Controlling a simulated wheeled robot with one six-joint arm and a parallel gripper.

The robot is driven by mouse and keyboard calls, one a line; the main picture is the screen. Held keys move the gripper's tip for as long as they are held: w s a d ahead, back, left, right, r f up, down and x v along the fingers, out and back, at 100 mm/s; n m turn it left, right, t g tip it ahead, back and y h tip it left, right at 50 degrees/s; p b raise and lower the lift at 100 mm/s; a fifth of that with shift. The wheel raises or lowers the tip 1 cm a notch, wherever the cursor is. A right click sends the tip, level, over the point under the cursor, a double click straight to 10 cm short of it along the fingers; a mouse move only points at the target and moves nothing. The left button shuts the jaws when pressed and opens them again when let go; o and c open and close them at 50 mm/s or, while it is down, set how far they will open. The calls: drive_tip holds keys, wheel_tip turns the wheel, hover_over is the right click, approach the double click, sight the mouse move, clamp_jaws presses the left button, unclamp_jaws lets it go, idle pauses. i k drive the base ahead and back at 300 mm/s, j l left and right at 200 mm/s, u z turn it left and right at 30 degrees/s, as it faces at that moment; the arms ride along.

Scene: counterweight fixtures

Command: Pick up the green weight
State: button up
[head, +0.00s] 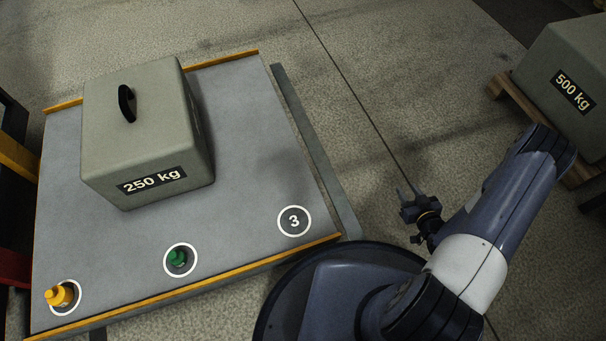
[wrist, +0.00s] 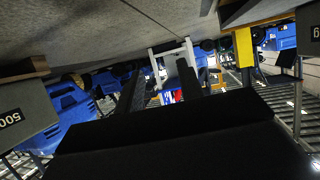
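The small green weight (head: 177,257) stands inside a white-ringed spot near the front edge of the grey platform (head: 235,215), in the head view. My gripper (head: 408,189) is off to the right of the platform, above the floor and well apart from the green weight. Its two fingers are spread with nothing between them. The wrist view shows the same open fingers (wrist: 160,70) with a gap between them. The green weight does not show in the wrist view.
A yellow weight (head: 60,296) stands at the platform's front left corner. A ringed spot marked 3 (head: 294,221) is empty. A large 250 kg block (head: 140,130) with a black handle sits on the platform. A 500 kg block (head: 565,75) rests on a wooden pallet at right.

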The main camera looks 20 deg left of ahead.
sight(177, 259)
drive_tip(key=k+j, duration=0.2)
drive_tip(key=j, duration=0.15)
drive_tip(key=k+j, duration=0.2)
drive_tip(key=j, duration=0.2)
drive_tip(key=k+j, duration=0.15)
drive_tip(key=j, duration=0.2)
drive_tip(key=k+j, duration=0.2)
drive_tip(key=j, duration=0.2)
drive_tip(key=k+j, duration=0.2)
drive_tip(key=j, duration=0.15)
drive_tip(key=k+j, duration=0.2)
drive_tip(key=j, duration=0.2)
drive_tip(key=k+j, duration=0.2)
drive_tip(key=j, duration=0.15)
drive_tip(key=k+j, duration=0.15)
drive_tip(key=j, duration=0.25)
